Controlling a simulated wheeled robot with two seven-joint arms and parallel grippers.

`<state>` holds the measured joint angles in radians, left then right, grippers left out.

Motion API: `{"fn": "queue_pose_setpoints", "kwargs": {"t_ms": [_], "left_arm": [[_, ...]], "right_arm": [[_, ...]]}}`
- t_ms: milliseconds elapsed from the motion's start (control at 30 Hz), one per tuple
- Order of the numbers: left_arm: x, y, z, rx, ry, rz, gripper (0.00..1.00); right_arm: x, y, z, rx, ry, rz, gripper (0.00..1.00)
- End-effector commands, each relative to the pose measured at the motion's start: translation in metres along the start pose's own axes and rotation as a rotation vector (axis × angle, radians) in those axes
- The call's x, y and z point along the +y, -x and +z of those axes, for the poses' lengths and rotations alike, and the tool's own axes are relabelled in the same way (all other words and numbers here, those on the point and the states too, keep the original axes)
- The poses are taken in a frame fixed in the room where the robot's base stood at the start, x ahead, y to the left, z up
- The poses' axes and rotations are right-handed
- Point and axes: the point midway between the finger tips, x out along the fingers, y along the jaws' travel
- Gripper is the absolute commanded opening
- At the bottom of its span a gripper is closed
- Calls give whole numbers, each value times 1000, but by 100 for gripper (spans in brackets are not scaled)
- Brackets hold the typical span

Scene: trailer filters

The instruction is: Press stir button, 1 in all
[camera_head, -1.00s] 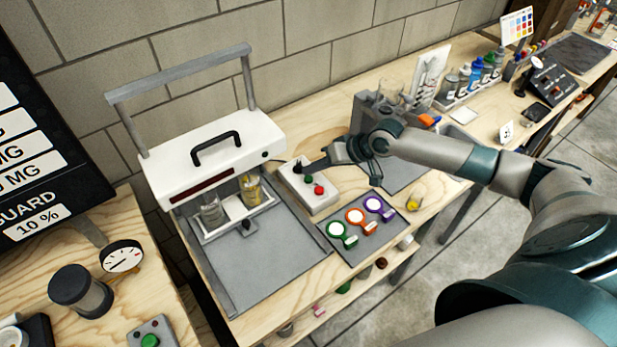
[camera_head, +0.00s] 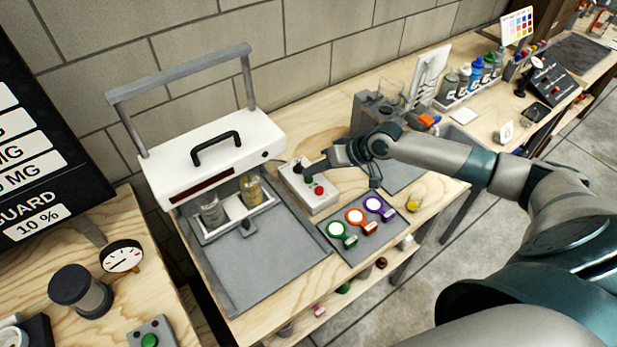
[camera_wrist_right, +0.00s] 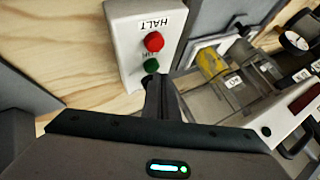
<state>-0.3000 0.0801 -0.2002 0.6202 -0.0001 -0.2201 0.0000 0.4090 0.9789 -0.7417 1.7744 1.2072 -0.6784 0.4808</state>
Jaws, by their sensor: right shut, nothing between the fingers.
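A white button box (camera_head: 325,205) stands on the wooden bench beside the white stirring machine (camera_head: 215,155). It carries a red button (camera_head: 319,190) and a green button (camera_head: 308,181). In the right wrist view the red button (camera_wrist_right: 153,42) sits by an upside-down HALT label, and the green button (camera_wrist_right: 151,65) has a label partly covered by my fingers. My right gripper (camera_head: 311,169) is shut and empty, its tips close to the green button; they also show in the wrist view (camera_wrist_right: 152,80). I cannot tell whether they touch. My left gripper is not in view.
Two glass vials (camera_head: 212,210) stand in the machine. Green, orange and purple ringed tools (camera_head: 356,216) lie on a grey mat in front of the box. A grey fixture (camera_head: 372,112) and bottles stand right of it. A grey tray (camera_head: 265,255) is bare.

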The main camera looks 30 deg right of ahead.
Motion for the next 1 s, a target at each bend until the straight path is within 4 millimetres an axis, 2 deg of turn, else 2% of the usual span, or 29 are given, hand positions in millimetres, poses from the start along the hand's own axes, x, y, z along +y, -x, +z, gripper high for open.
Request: {"fn": "queue_pose_setpoints", "kwargs": {"t_ms": [1000], "left_arm": [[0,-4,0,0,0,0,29]], "right_arm": [[5,-7,5,-1,0,0,0]]}}
